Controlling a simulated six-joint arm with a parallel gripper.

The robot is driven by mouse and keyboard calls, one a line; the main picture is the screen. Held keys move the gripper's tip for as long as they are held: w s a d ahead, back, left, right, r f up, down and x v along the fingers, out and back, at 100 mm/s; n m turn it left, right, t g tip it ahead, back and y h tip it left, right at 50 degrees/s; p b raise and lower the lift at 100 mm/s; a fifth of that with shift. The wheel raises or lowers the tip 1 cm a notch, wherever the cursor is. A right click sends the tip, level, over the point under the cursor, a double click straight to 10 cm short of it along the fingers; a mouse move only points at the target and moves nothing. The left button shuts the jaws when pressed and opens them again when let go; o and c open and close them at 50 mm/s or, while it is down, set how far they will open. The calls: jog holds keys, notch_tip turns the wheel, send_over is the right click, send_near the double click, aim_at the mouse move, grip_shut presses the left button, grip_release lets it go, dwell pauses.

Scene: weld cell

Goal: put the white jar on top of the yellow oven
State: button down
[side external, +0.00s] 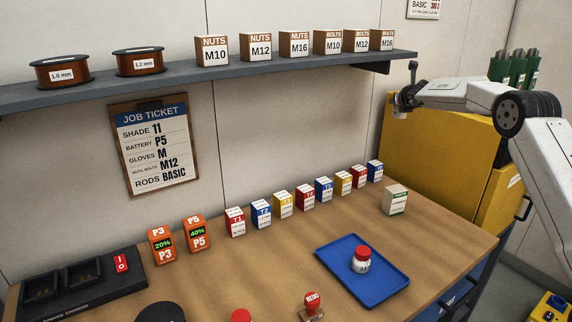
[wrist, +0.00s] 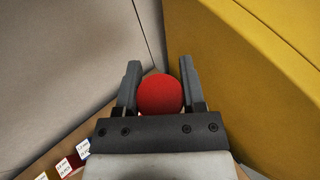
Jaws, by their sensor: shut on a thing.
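A white jar with a red lid (side external: 361,262) stands upright on the blue tray (side external: 332,275) on the bench. The yellow oven (side external: 440,150) stands at the right, beyond the bench end; its yellow side (wrist: 255,70) fills the right of the wrist view. My gripper (side external: 404,97) is in the air by the oven's upper left edge, well away from the jar on the tray. In the wrist view, my gripper (wrist: 160,85) is shut on a red round thing (wrist: 160,95). Only its red face shows there; I cannot tell what the rest is.
Green tubes (side external: 514,68) stand at the oven's top, behind my arm. A white and green box (side external: 395,200) and a row of small coloured boxes (side external: 305,197) stand on the bench.

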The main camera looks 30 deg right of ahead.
jog(key=s+d+r+m+g+h, duration=0.1)
jog(key=d, duration=0.2)
jog(key=s+d+r+m+g+h, duration=0.1)
jog(key=s+d+r, duration=0.1)
jog(key=d, duration=0.2)
jog(key=s+d+r+m+g+h, duration=0.1)
jog(key=s+d+r, duration=0.1)
jog(key=d, duration=0.1)
jog(key=shift+d, duration=0.15)
jog(key=s+d+r+m+g+h, duration=0.1)
jog(key=s+d+r+m+g, duration=0.2)
jog(key=s+d, duration=0.3)
jog(key=shift+s+d+r+m+h, duration=0.3)
jog(key=shift+s+r, duration=0.05)
jog(key=shift+r, duration=0.1)
jog(key=shift+f, duration=0.1)
jog(key=shift+f, duration=2.35)
jog(key=shift+f, duration=0.15)
jog(key=shift+c, duration=0.9)
grip_release()
jog(key=shift+a, duration=0.1)
